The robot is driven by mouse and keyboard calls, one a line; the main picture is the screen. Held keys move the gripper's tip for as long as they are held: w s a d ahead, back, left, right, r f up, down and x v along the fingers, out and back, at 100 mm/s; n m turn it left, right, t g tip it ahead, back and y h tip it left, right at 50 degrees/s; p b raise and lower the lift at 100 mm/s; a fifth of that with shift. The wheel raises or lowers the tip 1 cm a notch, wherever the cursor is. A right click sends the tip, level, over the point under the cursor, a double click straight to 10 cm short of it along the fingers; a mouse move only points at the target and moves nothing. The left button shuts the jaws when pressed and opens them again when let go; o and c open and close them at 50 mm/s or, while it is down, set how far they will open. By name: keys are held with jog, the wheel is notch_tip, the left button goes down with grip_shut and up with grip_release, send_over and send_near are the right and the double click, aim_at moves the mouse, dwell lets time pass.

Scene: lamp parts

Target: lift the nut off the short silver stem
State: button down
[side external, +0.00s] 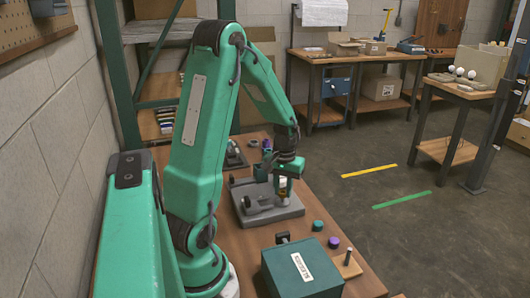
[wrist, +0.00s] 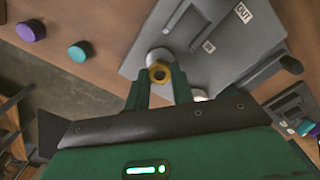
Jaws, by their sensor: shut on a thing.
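The brass nut (wrist: 160,73) is between the fingertips of my gripper (wrist: 161,88) in the wrist view, and the fingers are shut on it. Its dark hole faces the camera. A short silver stem (wrist: 157,55) shows just beyond the nut, on the grey fixture (wrist: 215,45). I cannot tell whether the nut is still around the stem or clear of it. In the side view my gripper (side external: 283,184) points down over the fixture (side external: 262,215), with a small brass-coloured spot at its tips. A second pale round part (wrist: 200,95) is half hidden behind the right finger.
A green box (side external: 302,268) stands in front of the fixture. A teal cap (side external: 318,225), a purple cap (side external: 333,242) and a wooden block with a peg (side external: 347,264) lie near the bench's right edge. Another grey holder (side external: 235,155) stands behind the fixture.

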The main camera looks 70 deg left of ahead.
aim_at(283, 194)
jog(key=shift+r, duration=0.1)
jog(key=shift+r, duration=1.45)
jog(key=shift+r, duration=0.2)
jog(key=shift+r, duration=1.8)
